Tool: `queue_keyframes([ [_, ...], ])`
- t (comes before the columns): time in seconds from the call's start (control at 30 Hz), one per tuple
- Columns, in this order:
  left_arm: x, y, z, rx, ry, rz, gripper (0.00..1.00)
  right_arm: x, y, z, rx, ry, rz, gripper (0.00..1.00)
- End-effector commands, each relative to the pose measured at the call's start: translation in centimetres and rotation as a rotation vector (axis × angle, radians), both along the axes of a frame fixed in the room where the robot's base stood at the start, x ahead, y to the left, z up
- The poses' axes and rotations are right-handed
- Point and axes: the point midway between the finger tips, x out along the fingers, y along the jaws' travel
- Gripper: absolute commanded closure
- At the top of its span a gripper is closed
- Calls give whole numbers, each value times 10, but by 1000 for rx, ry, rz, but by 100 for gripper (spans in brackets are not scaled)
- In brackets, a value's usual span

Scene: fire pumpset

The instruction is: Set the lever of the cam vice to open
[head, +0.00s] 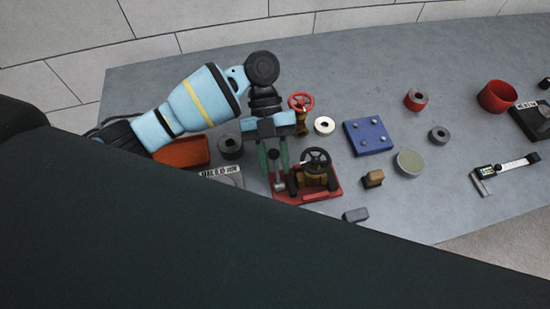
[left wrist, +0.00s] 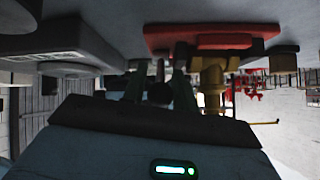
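The cam vice (head: 328,192) has a red base and stands near the table's front edge. A brass valve body with a black handwheel (head: 317,158) sits on it. Its grey lever (head: 279,177) stands at the left side of the base. My left gripper (head: 273,168) is above that side, with its green fingers on either side of the lever. In the left wrist view, which is upside down, a dark knob (left wrist: 160,92) shows between the spread fingers, with gaps beside it. The red base (left wrist: 210,41) is behind. My right gripper is not in view.
Close by are an orange tray (head: 182,152), a dark ring (head: 231,146), a red handwheel valve (head: 301,103), a blue plate (head: 369,137) and a brown block (head: 373,179). A caliper (head: 505,171) lies at right. A large dark shape hides the lower left.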

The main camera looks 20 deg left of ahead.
Motion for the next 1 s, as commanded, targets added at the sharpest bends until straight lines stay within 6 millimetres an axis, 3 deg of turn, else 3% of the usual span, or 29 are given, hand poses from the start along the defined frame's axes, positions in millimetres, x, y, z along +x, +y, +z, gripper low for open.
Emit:
queue_keyframes([
  [0.37, 3, 2, 2, 0, -1, 0, 68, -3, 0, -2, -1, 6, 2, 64],
  [0.7, 37, 22, 34, 0, -1, 0, 68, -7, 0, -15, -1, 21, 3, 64],
  [1.0, 51, 30, 50, 1, 0, 0, 68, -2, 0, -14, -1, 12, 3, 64],
])
